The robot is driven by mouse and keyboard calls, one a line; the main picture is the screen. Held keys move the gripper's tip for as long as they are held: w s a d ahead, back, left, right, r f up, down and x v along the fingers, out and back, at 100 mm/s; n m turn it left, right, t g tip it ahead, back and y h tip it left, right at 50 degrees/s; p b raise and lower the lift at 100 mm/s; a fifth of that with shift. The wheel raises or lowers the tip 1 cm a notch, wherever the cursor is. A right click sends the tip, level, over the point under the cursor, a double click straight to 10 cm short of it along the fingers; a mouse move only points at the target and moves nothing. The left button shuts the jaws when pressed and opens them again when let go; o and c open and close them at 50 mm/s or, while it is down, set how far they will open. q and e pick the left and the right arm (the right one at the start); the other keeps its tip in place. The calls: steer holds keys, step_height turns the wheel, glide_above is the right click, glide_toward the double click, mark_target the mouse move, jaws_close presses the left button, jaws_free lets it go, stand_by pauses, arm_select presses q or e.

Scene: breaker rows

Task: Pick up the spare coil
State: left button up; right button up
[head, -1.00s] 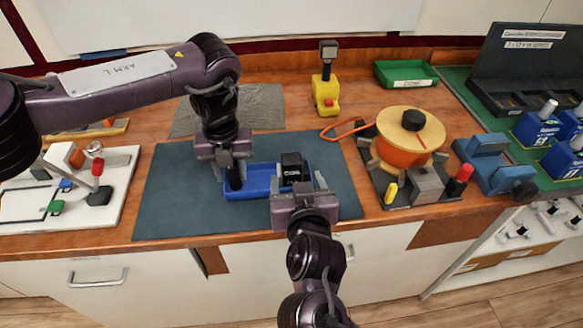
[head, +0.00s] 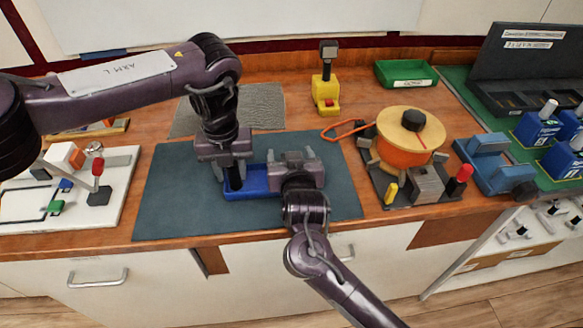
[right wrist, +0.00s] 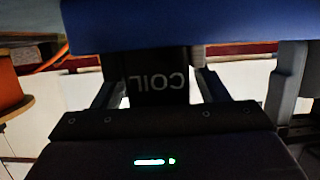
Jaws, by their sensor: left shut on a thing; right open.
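The spare coil, a black block with an upside-down "COIL" label, shows in the right wrist view (right wrist: 155,85) between my right fingers. In the head view my right gripper (head: 297,157) hides it. My right gripper is open over the right part of the blue tray (head: 262,190); whether a finger touches the coil I cannot tell. The tray's blue side also fills the top of the right wrist view (right wrist: 180,22). My left gripper (head: 232,172) points down at the tray's left end, shut on a black upright piece (head: 235,180) there.
The tray lies on a dark mat (head: 180,205). To the right stands an orange spool (head: 405,150) on a fixture with a grey block (head: 428,183). A yellow tool (head: 325,92) and green bin (head: 405,74) stand behind. A white switch board (head: 120,200) lies left.

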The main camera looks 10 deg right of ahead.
steer(key=c, duration=1.2)
steer(key=shift+r, duration=0.15)
step_height(320, 180, up, 10)
steer(key=shift+f, duration=0.1)
arm_select(q)
steer(key=o, duration=1.3)
steer(key=shift+r, duration=0.1)
